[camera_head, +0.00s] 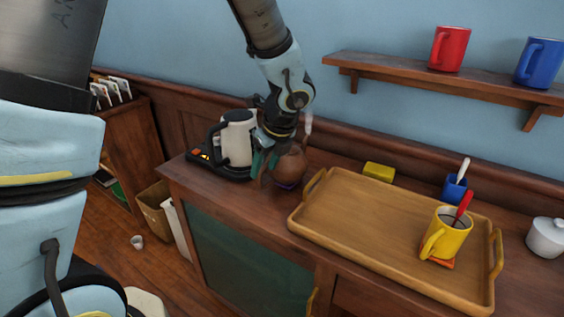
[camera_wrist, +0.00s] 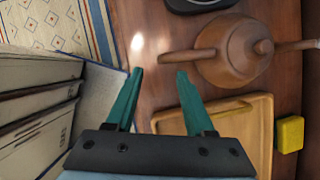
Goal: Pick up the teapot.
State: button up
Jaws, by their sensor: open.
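The teapot (camera_head: 290,168) is brown and round. It stands on the wooden cabinet top between the kettle and the tray, partly hidden behind my gripper in the head view. In the wrist view the teapot (camera_wrist: 235,50) shows its lid knob, with a slim part sticking out towards my fingers. My gripper (camera_head: 264,162) has teal fingers and is at the left side of the teapot in the head view. In the wrist view my gripper (camera_wrist: 160,72) is open, with nothing between its fingers. The teapot lies beyond the right fingertip; I cannot tell the exact gap.
A white kettle (camera_head: 237,140) on a black base stands close left. A wooden tray (camera_head: 350,225) with a yellow mug (camera_head: 446,236) lies to the right. A yellow block (camera_head: 378,172) sits behind the tray. A shelf (camera_head: 430,84) with two mugs hangs above.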

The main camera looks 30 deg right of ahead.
aim_at(259, 182)
jog(key=shift+p+x, duration=0.4)
jog(key=shift+x, duration=3.5)
jog(key=shift+w, duration=0.15)
grip_shut()
jog(key=shift+d+r, duration=0.1)
